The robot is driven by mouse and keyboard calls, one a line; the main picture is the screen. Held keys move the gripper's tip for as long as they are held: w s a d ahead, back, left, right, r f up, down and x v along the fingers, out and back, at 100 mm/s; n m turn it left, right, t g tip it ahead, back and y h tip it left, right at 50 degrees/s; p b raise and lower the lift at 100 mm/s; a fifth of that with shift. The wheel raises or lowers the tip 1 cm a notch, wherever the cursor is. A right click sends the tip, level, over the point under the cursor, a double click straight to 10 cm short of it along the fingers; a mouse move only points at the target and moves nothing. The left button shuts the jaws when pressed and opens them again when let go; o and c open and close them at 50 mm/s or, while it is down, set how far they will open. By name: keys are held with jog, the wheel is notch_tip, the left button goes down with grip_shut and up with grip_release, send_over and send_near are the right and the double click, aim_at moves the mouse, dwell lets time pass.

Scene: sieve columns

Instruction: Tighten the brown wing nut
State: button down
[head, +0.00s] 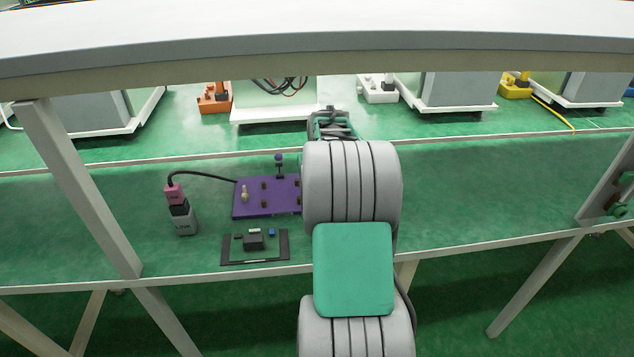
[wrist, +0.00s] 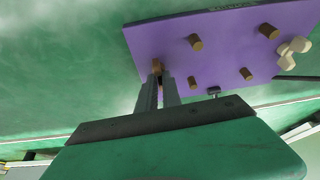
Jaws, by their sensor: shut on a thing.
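In the wrist view, the purple plate (wrist: 225,62) carries several brown pegs. My gripper (wrist: 158,78) is at the plate's left part, its two fingers close together around a small brown piece, the brown wing nut (wrist: 157,66). Only its top shows between the fingertips; its wings and thread are hidden. In the head view, the purple plate (head: 250,210) lies on the green table, its right part hidden behind my arm. The fingertips are hidden there too.
A cream wing nut (wrist: 293,52) stands on the plate's right side in the wrist view. In the head view, a grey and pink device (head: 182,212) with a black cable stands left of the plate. A dark tray (head: 232,255) lies in front.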

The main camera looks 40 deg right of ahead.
dwell(0.3)
jog(key=c, duration=1.5)
grip_release()
jog(key=v, duration=0.7)
jog(key=shift+s+a+r, duration=0.1)
jog(key=shift+r, duration=0.3)
jog(key=shift+a, duration=0.1)
